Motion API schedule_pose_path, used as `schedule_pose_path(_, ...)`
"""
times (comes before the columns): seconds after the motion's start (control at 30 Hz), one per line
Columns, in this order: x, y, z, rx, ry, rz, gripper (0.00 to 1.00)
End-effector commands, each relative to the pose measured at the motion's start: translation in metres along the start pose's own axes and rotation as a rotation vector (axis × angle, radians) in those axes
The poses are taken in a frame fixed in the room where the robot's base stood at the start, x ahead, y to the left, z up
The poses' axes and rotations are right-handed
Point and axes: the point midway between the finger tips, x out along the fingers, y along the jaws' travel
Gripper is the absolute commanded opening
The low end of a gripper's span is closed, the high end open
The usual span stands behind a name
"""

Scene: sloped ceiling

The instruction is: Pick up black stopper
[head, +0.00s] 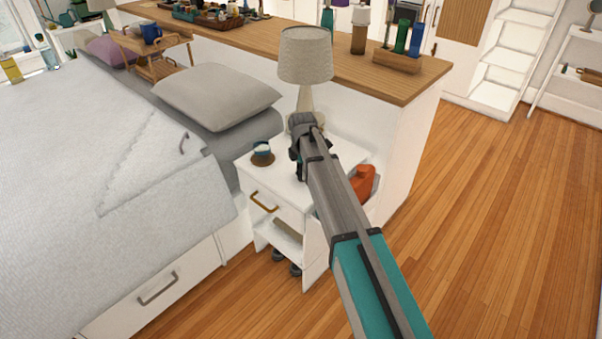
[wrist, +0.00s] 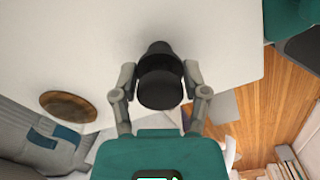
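The black stopper (wrist: 160,86) shows in the wrist view between the two fingers of my gripper (wrist: 161,78). It looks like a short dark cylinder with a narrower part at its far end, over the white nightstand top (wrist: 215,30). My fingers are apart, one on either side, very close to its sides; I see no clear grip on it. In the head view, my gripper (head: 299,165) points down over the nightstand (head: 243,167), near the lamp. The stopper cannot be made out there behind my arm.
A red-orange container (head: 362,182) is to the right. The bed (head: 90,180) lies left; wooden floor (head: 490,220) is free at right.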

Motion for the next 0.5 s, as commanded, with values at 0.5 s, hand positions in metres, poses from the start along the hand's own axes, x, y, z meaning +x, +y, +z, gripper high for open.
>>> schedule_pose_path(0.5,-0.0030,0.0002,0.0004,0.000,0.000,0.000,0.33)
